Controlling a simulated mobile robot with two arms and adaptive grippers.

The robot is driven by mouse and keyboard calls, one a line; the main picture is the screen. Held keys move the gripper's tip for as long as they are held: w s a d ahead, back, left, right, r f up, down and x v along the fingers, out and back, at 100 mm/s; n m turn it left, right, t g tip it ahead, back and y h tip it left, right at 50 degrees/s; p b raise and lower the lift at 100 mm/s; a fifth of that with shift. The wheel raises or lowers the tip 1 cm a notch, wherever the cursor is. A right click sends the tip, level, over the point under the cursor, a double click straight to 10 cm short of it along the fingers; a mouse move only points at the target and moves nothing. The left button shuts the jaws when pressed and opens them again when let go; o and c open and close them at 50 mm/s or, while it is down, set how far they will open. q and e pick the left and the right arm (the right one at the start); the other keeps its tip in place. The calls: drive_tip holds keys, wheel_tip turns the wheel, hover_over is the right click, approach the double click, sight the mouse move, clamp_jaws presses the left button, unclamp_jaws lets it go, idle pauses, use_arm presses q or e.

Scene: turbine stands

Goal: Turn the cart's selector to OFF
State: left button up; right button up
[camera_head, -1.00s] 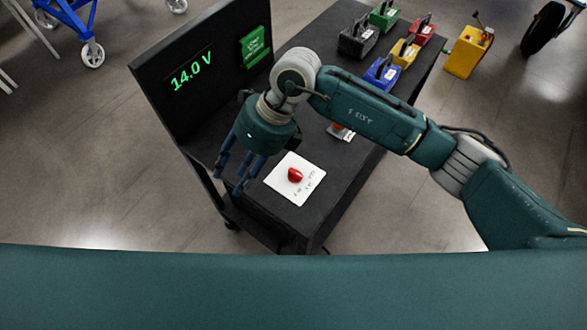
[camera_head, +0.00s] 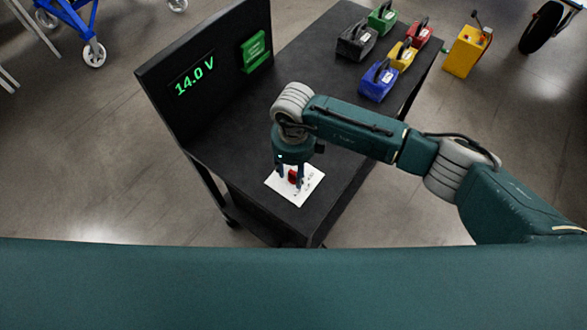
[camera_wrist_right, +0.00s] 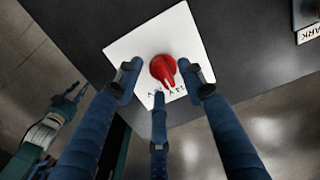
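The selector is a red knob (camera_head: 293,176) on a white plate (camera_head: 311,190) on the cart top. In the right wrist view the knob (camera_wrist_right: 163,69) has its narrow end pointing down toward partly hidden lettering on the plate (camera_wrist_right: 130,45). My right gripper (camera_head: 291,181) is over the plate with its fingers pointing down around the knob. In the wrist view its fingers are spread, with gaps showing beside the knob. I cannot tell whether one touches it. What looks like my left gripper (camera_wrist_right: 70,98) hangs at the left of the wrist view, its opening unclear.
The black cart (camera_head: 240,150) has an upright panel with a green display (camera_head: 195,76) reading 14.0 V and a green box (camera_head: 255,50). Several coloured blocks with handles, one blue (camera_head: 378,80), stand at the far end. A yellow canister (camera_head: 465,52) stands on the floor beyond.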

drive_tip(key=shift+f, duration=0.3)
clamp_jaws()
drive_tip(key=shift+n+b, duration=0.3)
drive_tip(key=shift+b, duration=0.2)
drive_tip(key=n+b, duration=0.3)
drive_tip(key=b, duration=0.2)
drive_tip(key=n+b, duration=0.4)
drive_tip(key=b, duration=0.2)
drive_tip(key=shift+d+f, duration=0.15)
drive_tip(key=shift+f, duration=0.05)
drive_tip(key=shift+r+n+b, duration=0.2)
drive_tip(key=shift+n+b, duration=0.6)
drive_tip(key=shift+b, duration=0.25)
drive_tip(key=shift+r, duration=0.1)
unclamp_jaws()
